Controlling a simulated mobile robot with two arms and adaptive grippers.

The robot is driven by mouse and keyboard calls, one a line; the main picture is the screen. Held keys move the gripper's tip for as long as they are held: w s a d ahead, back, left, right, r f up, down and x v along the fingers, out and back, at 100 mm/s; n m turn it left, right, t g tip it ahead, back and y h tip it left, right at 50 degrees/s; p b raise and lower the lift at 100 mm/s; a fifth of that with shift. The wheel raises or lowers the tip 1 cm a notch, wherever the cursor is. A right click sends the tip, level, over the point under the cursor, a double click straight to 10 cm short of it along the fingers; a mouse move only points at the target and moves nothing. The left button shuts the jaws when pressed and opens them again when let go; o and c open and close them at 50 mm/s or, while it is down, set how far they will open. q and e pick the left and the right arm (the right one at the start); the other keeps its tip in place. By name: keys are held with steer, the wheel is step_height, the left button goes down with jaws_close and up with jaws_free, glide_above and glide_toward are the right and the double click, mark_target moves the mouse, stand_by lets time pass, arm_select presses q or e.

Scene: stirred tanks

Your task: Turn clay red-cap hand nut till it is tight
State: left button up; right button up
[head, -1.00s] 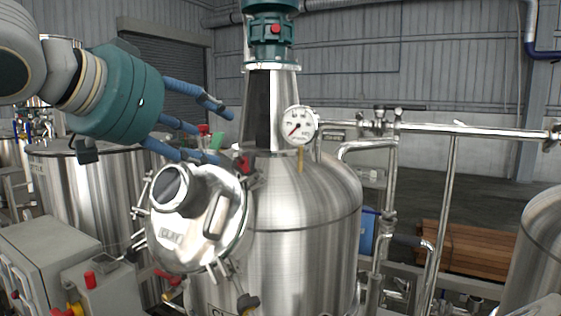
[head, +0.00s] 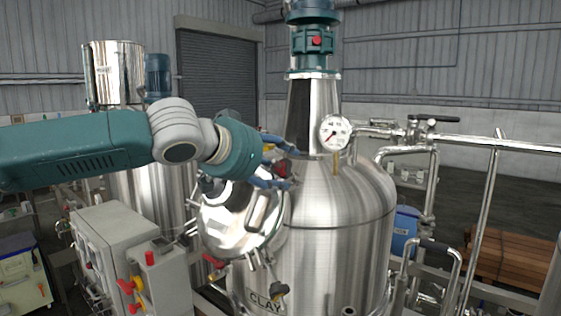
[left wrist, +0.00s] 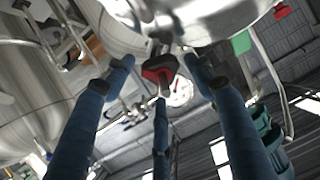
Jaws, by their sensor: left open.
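The clay tank (head: 335,230) is a shiny steel vessel with a round manway lid (head: 235,225) on its left side. The red-cap hand nut (head: 282,168) sits at the upper right edge of the lid, partly hidden by my fingers. In the left wrist view the red and black nut (left wrist: 159,68) shows between the tips of three blue fingers. My left gripper (head: 288,166) is open around the nut; I cannot tell whether any finger touches it. My right gripper is not in view.
A pressure gauge (head: 335,132) and steel pipes (head: 470,138) stand to the right of the nut. A grey control box (head: 115,240) stands at lower left.

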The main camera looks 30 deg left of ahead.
arm_select(q)
steer(key=shift+w+f, duration=0.15)
steer(key=shift+w, duration=0.2)
steer(key=shift+w+a+f, duration=0.2)
steer(key=shift+w+a, duration=0.05)
steer(key=c, duration=0.3)
steer(key=shift+s+r, duration=0.1)
steer(key=c, duration=0.8)
steer(key=shift+m, duration=0.8)
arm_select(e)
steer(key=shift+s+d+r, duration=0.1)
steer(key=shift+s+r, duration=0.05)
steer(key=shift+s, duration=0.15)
arm_select(q)
steer(key=shift+r, duration=0.1)
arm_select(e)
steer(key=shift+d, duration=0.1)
